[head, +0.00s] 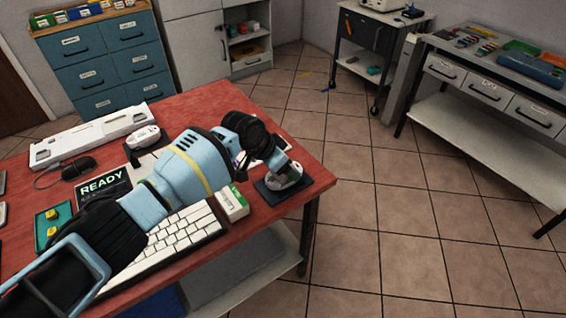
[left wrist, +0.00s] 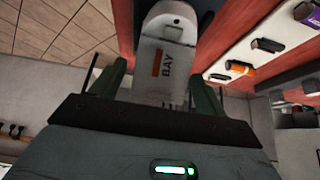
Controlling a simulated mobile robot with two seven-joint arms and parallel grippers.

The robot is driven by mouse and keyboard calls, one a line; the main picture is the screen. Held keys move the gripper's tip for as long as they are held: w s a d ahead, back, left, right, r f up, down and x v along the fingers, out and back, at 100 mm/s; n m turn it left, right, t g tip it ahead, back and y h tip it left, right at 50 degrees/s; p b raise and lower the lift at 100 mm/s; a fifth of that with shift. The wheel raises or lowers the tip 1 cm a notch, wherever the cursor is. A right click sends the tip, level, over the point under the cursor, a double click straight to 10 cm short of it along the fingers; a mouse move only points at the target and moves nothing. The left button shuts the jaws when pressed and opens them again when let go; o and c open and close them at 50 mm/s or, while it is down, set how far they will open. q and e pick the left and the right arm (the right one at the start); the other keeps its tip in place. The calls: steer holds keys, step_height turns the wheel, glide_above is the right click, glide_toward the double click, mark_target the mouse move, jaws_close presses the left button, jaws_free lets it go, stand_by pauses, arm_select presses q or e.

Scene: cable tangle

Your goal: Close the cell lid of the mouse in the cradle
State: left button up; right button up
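A white mouse (head: 285,177) sits in a dark cradle (head: 268,193) near the red table's right edge. In the left wrist view the mouse (left wrist: 166,60) is large and close, with an orange bar and the word BAY on it; I cannot tell whether its cell lid is open or shut. My left gripper (left wrist: 160,90) is at the mouse, its dark green fingers apart on either side, with narrow gaps showing. In the head view my left arm hides part of the cradle area and the fingertips. My right gripper is not in view.
A second white mouse (head: 144,138) rests on a dark stand further left. A white keyboard (head: 170,245) and a green-white box (head: 232,203) lie beneath my arm. Open floor is to the right.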

arm_select(q)
steer(key=shift+r, duration=0.15)
steer(key=shift+s+a+r, duration=0.1)
steer(key=shift+a+r, duration=0.1)
steer(key=shift+r, duration=0.15)
steer(key=p+v, duration=0.1)
steer(key=v, duration=0.5)
steer(key=shift+s+a+r, duration=0.15)
steer(key=shift+s+r, duration=0.05)
steer(key=shift+r, duration=0.1)
steer(key=shift+f, duration=0.1)
